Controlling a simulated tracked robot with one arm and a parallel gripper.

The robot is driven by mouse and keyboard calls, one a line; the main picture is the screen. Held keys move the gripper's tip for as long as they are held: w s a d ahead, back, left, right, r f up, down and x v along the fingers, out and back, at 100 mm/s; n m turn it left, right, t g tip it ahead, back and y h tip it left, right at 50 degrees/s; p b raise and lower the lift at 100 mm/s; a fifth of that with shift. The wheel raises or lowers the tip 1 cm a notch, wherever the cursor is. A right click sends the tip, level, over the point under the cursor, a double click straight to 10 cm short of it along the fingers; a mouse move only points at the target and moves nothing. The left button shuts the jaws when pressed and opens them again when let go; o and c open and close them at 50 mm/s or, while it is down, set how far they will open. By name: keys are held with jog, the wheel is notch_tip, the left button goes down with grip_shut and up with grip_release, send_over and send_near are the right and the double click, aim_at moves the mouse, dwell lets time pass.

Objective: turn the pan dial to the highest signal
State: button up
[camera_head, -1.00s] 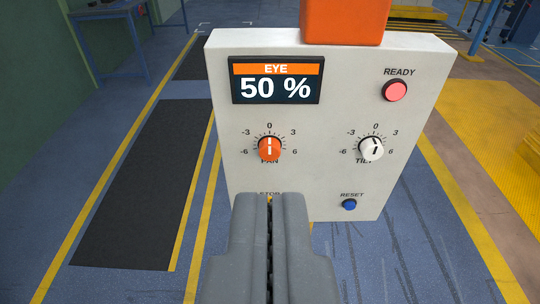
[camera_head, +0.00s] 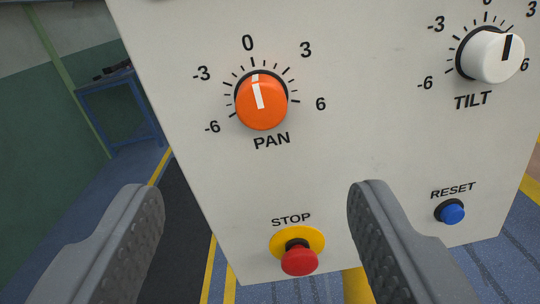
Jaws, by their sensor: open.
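The orange pan dial (camera_head: 262,101) is on the upper left of the white panel (camera_head: 355,125). Its white mark points up, close to the 0 on its scale from -6 to 6. My gripper (camera_head: 257,210) is open and empty, its two grey fingers low in the view, below the pan dial and apart from it. The signal display is out of view now.
The red stop button (camera_head: 299,261) on its yellow ring shows between my fingers, under the pan dial. The white tilt dial (camera_head: 492,55) is at the upper right and the blue reset button (camera_head: 452,213) below it. A blue table (camera_head: 120,110) stands behind at left.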

aim_at(262, 109)
jog(key=w, duration=0.4)
jog(key=w+f, duration=0.1)
jog(key=w, duration=0.9)
jog(key=shift+f+b, duration=0.3)
jog(key=c, duration=1)
